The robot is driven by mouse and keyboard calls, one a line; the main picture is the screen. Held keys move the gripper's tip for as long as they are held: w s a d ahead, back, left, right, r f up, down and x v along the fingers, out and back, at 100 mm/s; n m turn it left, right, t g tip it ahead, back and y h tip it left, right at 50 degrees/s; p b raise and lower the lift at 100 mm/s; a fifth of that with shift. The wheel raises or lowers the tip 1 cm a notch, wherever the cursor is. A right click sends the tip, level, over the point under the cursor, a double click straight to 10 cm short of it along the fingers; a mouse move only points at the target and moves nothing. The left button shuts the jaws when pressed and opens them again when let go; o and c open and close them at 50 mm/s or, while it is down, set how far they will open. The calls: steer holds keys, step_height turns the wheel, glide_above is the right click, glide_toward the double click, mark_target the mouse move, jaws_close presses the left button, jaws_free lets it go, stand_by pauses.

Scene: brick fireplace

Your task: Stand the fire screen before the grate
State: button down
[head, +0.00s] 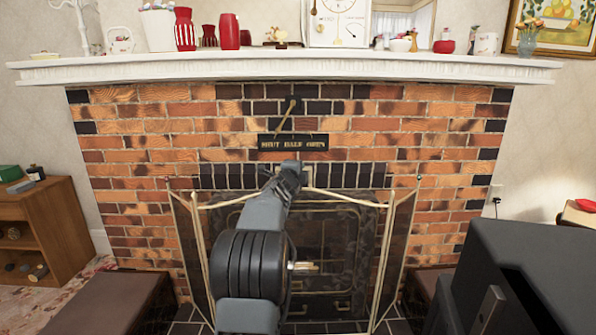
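A folding fire screen with a pale brass-coloured frame and dark mesh side panels (402,235) stands upright in front of the fireplace opening. Its left part is partly behind my arm. The grate (335,240) shows as dark shapes and metal bars through and behind the screen's middle. My gripper (292,172) is at the middle of the screen's top rail, seen from behind. My arm hides the rail there, so I cannot tell whether the fingers are closed on it or only near it.
A white mantel (480,68) with ornaments runs above the brick wall (130,165). A brown bench-like block (110,305) is at lower left, and a wooden shelf unit (45,230) stands beyond it. Dark hearth tiles (325,327) lie below the screen.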

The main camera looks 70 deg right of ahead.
steer(key=shift+f+b, duration=1.25)
steer(key=shift+b, duration=0.3)
stand_by(1.9)
steer(key=shift+a, duration=0.1)
steer(key=c, duration=1.2)
jaws_free()
steer(key=shift+o, duration=0.8)
steer(key=shift+f, duration=0.55)
steer(key=shift+o, duration=1.2)
steer(key=shift+r, duration=0.15)
steer(key=shift+r, duration=0.1)
